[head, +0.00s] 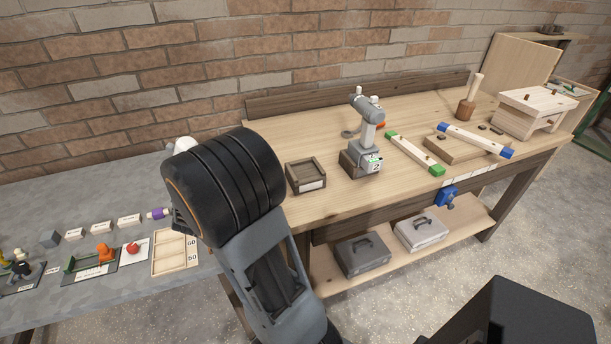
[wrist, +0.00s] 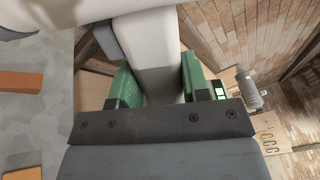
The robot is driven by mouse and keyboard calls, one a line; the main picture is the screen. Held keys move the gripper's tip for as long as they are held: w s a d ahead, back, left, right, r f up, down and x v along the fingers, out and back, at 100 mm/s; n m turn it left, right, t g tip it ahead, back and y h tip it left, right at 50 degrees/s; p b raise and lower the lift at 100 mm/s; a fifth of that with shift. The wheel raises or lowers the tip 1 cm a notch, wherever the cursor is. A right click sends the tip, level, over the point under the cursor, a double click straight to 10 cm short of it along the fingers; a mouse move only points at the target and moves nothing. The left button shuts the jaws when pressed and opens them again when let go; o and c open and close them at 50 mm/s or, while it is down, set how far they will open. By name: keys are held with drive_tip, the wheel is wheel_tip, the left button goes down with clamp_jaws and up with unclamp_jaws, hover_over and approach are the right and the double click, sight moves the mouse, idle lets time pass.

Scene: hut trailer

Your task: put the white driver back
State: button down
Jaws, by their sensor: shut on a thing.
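The white driver (wrist: 150,55) is between the green finger pads of my gripper (wrist: 155,88) in the wrist view. The gripper is shut on its pale handle, and part of the body runs off the top left of that view. In the head view only a white bit of it (head: 181,144) shows behind my arm; the fingers are hidden there. An empty square wooden tray (head: 306,188) with a blank-looking white label sits at the near edge of the wooden bench (head: 285,125), right of my wrist.
A grey driver (head: 368,112) with a pale handle stands on the bench right of the tray. Small items and a sectioned wooden tray (head: 174,252) sit on the grey table at left.

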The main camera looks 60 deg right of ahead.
drive_tip(key=s+d+r+m+g, duration=0.1)
drive_tip(key=d+m, duration=0.1)
drive_tip(key=s+d+r+m+g+h, duration=0.1)
drive_tip(key=s+d+m+g, duration=0.1)
drive_tip(key=d, duration=0.1)
drive_tip(key=s+d+r+m+g+h, duration=0.1)
drive_tip(key=d+m, duration=0.1)
drive_tip(key=shift+s+d+r+g, duration=0.2)
drive_tip(key=shift+s+g, duration=0.1)
drive_tip(key=shift+s, duration=0.05)
drive_tip(key=s+d+r+m+g+y, duration=0.1)
drive_tip(key=s+d+r+m+g, duration=0.2)
drive_tip(key=s+d+m+g, duration=0.35)
drive_tip(key=s+d+r+m+g+y, duration=0.1)
drive_tip(key=s+d+r+m+g, duration=0.25)
drive_tip(key=s+m, duration=0.5)
drive_tip(key=s+d+r+m+g+y, duration=0.1)
drive_tip(key=s+d+r+m+g, duration=0.35)
drive_tip(key=s, duration=0.55)
drive_tip(key=w+a+f+g, duration=0.1)
drive_tip(key=w+f, duration=1.2)
drive_tip(key=f, duration=0.1)
drive_tip(key=shift+w+f+m, duration=0.35)
drive_tip(key=shift+w+f, duration=0.05)
drive_tip(key=shift+a+f, duration=0.1)
drive_tip(key=shift+f, duration=0.05)
drive_tip(key=c, duration=0.6)
unclamp_jaws()
